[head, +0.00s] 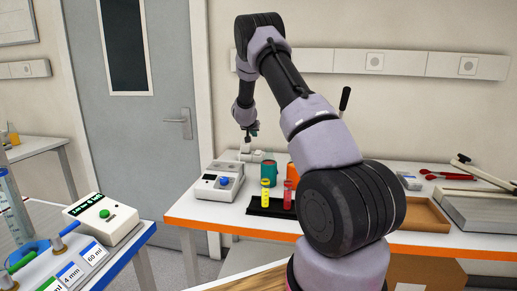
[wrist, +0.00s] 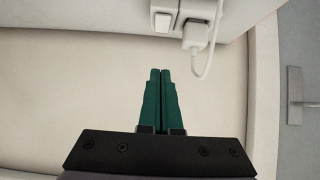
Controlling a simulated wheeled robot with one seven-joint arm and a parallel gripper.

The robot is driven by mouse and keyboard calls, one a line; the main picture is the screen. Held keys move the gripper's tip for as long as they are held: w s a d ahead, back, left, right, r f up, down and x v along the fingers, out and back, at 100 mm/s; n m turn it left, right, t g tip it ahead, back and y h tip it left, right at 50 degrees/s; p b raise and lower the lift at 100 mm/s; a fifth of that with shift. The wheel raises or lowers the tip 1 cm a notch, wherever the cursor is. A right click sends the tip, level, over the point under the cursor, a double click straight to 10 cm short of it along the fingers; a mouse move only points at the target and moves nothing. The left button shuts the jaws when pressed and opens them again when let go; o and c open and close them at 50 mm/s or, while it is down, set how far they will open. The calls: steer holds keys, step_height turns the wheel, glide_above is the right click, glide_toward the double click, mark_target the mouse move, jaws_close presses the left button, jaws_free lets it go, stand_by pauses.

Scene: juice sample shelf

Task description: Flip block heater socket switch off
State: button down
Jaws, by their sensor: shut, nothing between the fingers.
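A white rocker switch (wrist: 163,21) sits at the top of the wrist view, on a wall socket unit. A white plug (wrist: 197,36) with a looping cable is in the socket beside it, to the right. My gripper (wrist: 160,72) has its green fingers together and empty. Its tips point towards the switch, with a gap between them in the picture. I cannot tell which way the rocker is tipped. In the head view my gripper (head: 249,137) hangs near the wall, behind a grey device with a blue knob (head: 218,183), which may be the block heater.
The orange-edged bench (head: 340,234) holds a yellow bottle (head: 265,193), a red bottle (head: 288,194), red-handled tools (head: 447,176) and an orange tray (head: 422,213). A grey door (head: 135,120) is at left. My arm hides part of the wall trunking (head: 410,62).

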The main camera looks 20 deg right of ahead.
glide_above(258, 151)
steer(key=s, duration=0.2)
steer(key=f, duration=0.4)
steer(key=a+f, duration=0.1)
steer(key=f, duration=0.1)
steer(key=shift+w+f, duration=0.25)
step_height(258, 151, down, 2)
steer(key=shift+f, duration=0.15)
steer(key=shift+w+d+f, duration=0.1)
steer(key=shift+f, duration=0.45)
steer(key=shift+w+d+f, duration=0.15)
steer(key=shift+f, duration=0.2)
steer(key=shift+w+d+r, duration=0.25)
steer(key=shift+w+d, duration=0.2)
steer(key=shift+w, duration=0.2)
